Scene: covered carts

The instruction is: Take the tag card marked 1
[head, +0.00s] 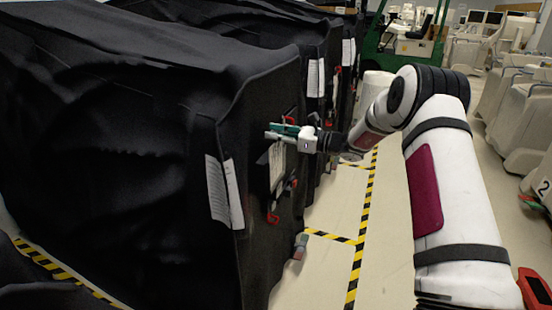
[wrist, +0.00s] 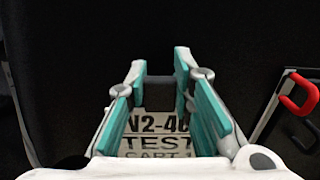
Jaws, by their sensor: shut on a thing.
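The tag card (wrist: 155,143) is a white card with dark print reading about "N2-40 TEST CART 1", partly covered by my gripper in the wrist view. In the head view the card (head: 277,166) hangs upright against the black end face of the near covered cart, just below my gripper. My gripper (head: 276,131) has teal fingers and reaches the cart from the right. In the wrist view my gripper (wrist: 160,72) has its fingers on either side of a dark piece at the card's top. It is shut on the card there; the exact contact is hard to see.
The black-covered cart (head: 130,150) fills the left. White paper sheets (head: 224,192) hang at its corner. A red hook (wrist: 300,92) is right of the card. More covered carts stand behind. The aisle floor (head: 335,205) with striped tape is clear.

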